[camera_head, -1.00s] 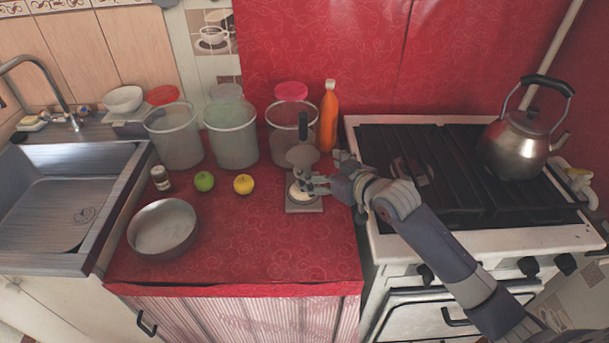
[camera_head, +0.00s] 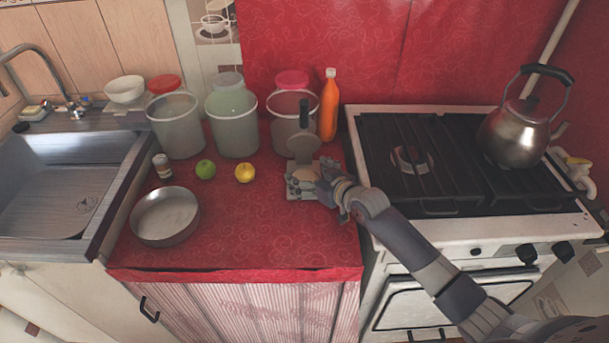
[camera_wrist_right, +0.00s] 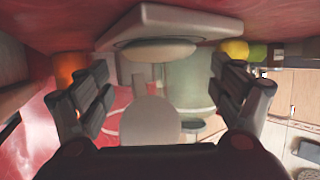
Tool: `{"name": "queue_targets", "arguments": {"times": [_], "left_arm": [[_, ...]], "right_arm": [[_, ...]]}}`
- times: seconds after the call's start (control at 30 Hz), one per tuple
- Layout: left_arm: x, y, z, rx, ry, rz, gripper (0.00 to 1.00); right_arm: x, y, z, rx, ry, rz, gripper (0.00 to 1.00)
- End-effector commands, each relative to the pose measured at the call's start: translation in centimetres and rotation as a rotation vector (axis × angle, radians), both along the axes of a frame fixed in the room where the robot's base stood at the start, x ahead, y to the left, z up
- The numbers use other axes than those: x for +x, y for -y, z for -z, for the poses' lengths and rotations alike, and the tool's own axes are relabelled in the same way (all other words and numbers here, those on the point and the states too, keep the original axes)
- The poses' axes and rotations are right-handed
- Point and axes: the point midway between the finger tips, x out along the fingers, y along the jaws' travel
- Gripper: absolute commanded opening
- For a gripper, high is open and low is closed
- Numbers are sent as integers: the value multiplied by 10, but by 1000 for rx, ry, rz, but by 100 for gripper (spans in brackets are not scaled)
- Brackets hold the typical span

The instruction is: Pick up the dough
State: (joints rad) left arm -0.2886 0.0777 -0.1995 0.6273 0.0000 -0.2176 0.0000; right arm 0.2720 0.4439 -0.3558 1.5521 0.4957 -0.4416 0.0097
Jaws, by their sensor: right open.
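The pale, round, flat dough (camera_wrist_right: 150,53) lies on the square grey base (camera_wrist_right: 175,20) of a small hand press in the right wrist view. The press (camera_head: 302,148) stands on the red counter with its round lid raised. My right gripper (camera_head: 308,182) is at the front of the press, low over its base, and covers the dough in the head view. In the right wrist view my right gripper (camera_wrist_right: 163,92) is open and empty, its fingers spread to either side. The dough shows between and beyond them, apart from both. My left gripper is not in view.
Lidded canisters and an orange bottle (camera_head: 328,105) stand behind the press. A yellow fruit (camera_head: 245,173), green apple (camera_head: 205,169), small jar (camera_head: 162,166) and metal pan (camera_head: 166,215) are left. The stove with a kettle (camera_head: 516,135) is right. The front counter middle is clear.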

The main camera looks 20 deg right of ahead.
Motion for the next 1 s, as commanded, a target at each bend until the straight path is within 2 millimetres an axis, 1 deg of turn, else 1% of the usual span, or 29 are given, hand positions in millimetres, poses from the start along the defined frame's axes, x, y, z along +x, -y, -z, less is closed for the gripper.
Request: {"name": "queue_targets", "arguments": {"times": [0.03,0.1,0.2,0.3,0.47,0.5,0.57,0.6,0.67,0.7,0.73,1.0], "left_arm": [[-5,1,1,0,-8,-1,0],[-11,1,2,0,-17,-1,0],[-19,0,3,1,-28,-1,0],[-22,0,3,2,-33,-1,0],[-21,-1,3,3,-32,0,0],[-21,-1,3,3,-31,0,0],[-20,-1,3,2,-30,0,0],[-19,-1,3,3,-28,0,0],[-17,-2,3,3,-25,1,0],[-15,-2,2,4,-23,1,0],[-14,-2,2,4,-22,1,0],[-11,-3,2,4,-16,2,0]], "right_arm": [[7,-2,2,1,1,0,86],[13,-4,5,0,1,0,86],[18,-6,7,0,0,0,86],[19,-6,8,0,0,0,86],[19,-6,8,0,0,0,86],[19,-6,8,0,0,0,82],[19,-6,7,0,0,0,68],[19,-6,7,0,0,0,59],[19,-6,7,-1,0,0,45],[19,-6,7,-1,0,0,36],[19,-6,8,-1,0,0,35],[19,-6,7,-1,1,0,35]]}}
